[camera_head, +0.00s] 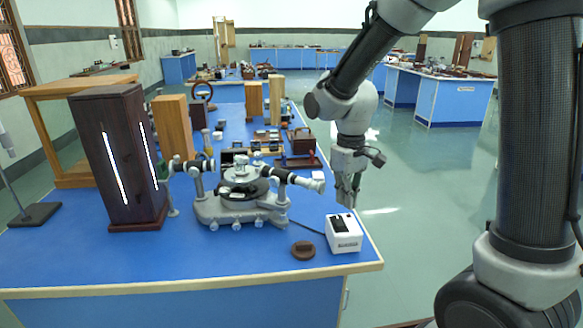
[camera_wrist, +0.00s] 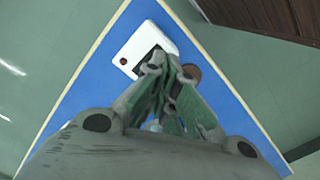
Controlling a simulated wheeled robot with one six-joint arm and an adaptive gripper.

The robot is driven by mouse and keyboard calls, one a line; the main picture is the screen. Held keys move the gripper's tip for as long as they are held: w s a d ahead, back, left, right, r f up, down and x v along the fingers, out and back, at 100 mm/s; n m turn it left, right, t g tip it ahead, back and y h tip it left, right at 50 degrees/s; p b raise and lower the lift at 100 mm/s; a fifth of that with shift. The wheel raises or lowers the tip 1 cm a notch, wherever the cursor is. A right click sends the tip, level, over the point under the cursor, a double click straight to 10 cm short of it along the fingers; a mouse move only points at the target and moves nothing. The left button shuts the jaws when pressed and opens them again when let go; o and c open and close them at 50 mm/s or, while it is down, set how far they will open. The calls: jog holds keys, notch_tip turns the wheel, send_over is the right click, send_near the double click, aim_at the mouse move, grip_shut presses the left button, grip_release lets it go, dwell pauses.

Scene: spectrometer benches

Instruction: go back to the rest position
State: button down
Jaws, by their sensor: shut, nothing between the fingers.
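The fingertips overlap the edge of the white box (camera_wrist: 138,42) in that view, and I see no contact in the head view.
The white box (camera_head: 343,234) with a dark top sits at the bench's front right corner. A brown disc (camera_head: 303,250) lies beside it. A grey spectrometer (camera_head: 240,207) stands mid-bench, and a dark wooden lamp housing (camera_head: 120,180) stands left. Open floor (camera_head: 400,215) lies right.

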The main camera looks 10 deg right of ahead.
jog(key=s+d+r+m+t, duration=0.4)
jog(key=s+d+r, duration=1)
jog(key=s, duration=0.4)
jog(key=shift+d+r+m+t, duration=0.25)
jog(key=shift+m+t, duration=0.15)
jog(key=shift+m, duration=0.4)
